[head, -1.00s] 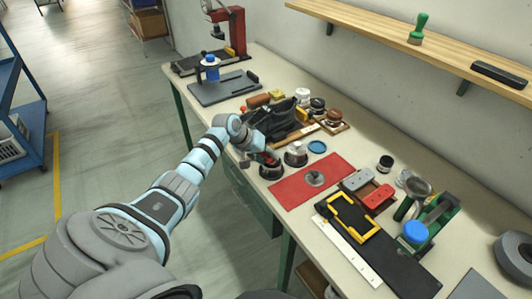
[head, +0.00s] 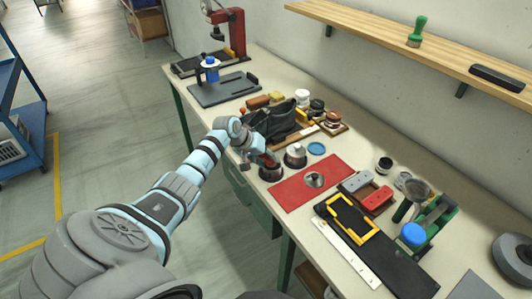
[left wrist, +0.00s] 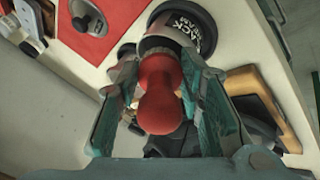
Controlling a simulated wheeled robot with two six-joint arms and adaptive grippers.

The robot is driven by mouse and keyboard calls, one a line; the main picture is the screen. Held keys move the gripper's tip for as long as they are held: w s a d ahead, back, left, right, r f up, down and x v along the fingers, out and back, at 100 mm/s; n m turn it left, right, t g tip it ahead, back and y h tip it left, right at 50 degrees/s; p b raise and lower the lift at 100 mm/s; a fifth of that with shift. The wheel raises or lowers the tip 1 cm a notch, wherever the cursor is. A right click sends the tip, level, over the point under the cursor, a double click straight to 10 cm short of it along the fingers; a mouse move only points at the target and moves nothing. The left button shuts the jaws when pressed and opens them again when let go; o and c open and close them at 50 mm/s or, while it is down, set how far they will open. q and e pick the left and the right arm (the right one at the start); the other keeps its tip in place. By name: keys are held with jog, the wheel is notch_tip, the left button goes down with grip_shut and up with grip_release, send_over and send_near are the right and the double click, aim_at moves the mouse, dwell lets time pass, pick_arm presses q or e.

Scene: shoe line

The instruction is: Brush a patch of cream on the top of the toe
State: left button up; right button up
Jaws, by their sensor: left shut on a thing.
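My left gripper (head: 262,158) is shut on a brush with a rounded red handle (left wrist: 160,92); its fingers show on both sides of the handle in the left wrist view. The brush's bristle end is hidden. A dark jar labelled black cream (left wrist: 182,32) lies just beyond the handle; in the head view the jar (head: 270,174) is right below the gripper. I cannot tell whether the bristles touch the cream. The black shoe (head: 278,122) rests on a wooden board behind the gripper, partly hidden by the wrist. My right gripper is not in view.
A second jar (head: 295,157) and a blue lid (head: 317,149) stand right of the cream jar. A red mat (head: 286,197) with a metal disc (head: 314,180) lies nearer. Tins and blocks crowd the shoe's far side. A wooden shelf (head: 400,40) hangs above.

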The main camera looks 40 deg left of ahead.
pick_arm(q)
jog(key=r+p, duration=0.2)
jog(key=r, duration=0.1)
jog(key=r+p, duration=0.1)
jog(key=p, duration=0.1)
jog(key=shift+w+a+r, duration=0.1)
jog(key=shift+w+r, duration=0.15)
jog(key=shift+r, duration=0.15)
jog(key=shift+r+b, duration=0.3)
jog(key=shift+s+r, duration=0.1)
jog(key=shift+r, duration=0.5)
